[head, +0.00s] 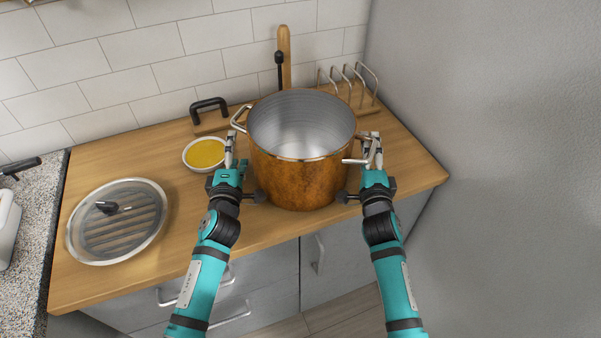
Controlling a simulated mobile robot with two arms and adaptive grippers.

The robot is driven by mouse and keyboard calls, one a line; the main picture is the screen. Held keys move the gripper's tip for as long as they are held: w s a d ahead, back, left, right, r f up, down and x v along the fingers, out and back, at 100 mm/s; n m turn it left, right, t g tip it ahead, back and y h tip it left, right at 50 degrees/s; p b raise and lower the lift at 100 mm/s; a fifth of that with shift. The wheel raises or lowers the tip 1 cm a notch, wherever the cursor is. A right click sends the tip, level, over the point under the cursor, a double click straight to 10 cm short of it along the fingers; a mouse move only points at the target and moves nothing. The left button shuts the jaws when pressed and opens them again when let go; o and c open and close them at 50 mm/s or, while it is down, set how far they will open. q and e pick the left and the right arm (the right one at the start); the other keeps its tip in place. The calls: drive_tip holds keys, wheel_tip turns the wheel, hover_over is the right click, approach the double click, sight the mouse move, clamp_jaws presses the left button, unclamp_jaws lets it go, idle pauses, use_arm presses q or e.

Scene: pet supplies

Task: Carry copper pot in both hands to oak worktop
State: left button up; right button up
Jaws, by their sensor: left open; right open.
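The copper pot (300,180) stands upright on the wooden worktop (170,230), close to its front edge. It is open at the top and looks empty, with a grey metal inside. Its left handle (238,117) sticks out toward the back left and its right handle (354,161) toward the right. My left gripper (236,153) is open beside the pot's left wall, just in front of the left handle. My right gripper (373,148) is open at the right handle, its fingers close around the handle's end. I cannot tell whether either touches the pot.
A glass lid (152,232) lies at the left. A white bowl of something yellow (205,153) sits close left of the pot. A wooden rack with metal loops (362,103) and a black-handled item (209,104) stand behind. A grey wall (500,150) bounds the right.

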use_arm(q)
drive_tip(key=o, duration=0.4)
drive_tip(key=shift+w, duration=0.1)
use_arm(e)
drive_tip(key=shift+w+r, duration=0.1)
drive_tip(key=shift+r, duration=0.15)
use_arm(q)
drive_tip(key=shift+s+f, duration=0.1)
drive_tip(key=shift+s, duration=3.9)
drive_tip(key=shift+a, duration=0.1)
use_arm(e)
drive_tip(key=o, duration=0.4)
